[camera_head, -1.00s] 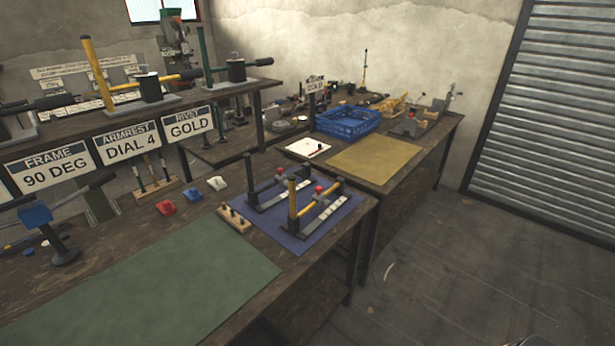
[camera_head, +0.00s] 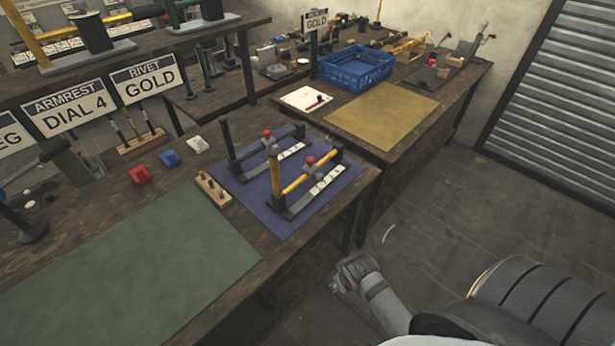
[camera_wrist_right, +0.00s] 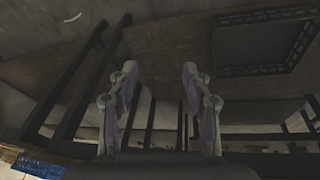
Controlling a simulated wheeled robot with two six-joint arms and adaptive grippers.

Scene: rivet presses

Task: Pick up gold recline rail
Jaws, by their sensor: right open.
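The gold recline rail (camera_head: 275,177) has a gold upright and a gold bar on a dark base with a white-marked strip. It stands on the blue mat (camera_head: 252,203) at the right end of the near bench. A similar black rail (camera_head: 228,144) stands just behind it. My right gripper (camera_head: 345,276) is beyond the bench's right edge, over the floor side, apart from the rail. In the right wrist view the right gripper (camera_wrist_right: 159,75) is open with nothing between its fingers; the rail is not recognisable there. My left gripper is out of view.
A wooden peg block (camera_head: 213,190) and red (camera_head: 140,175), blue (camera_head: 170,159) and white (camera_head: 198,145) pieces lie left of the mat. Behind are a tan mat (camera_head: 382,116) and blue crate (camera_head: 354,68).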

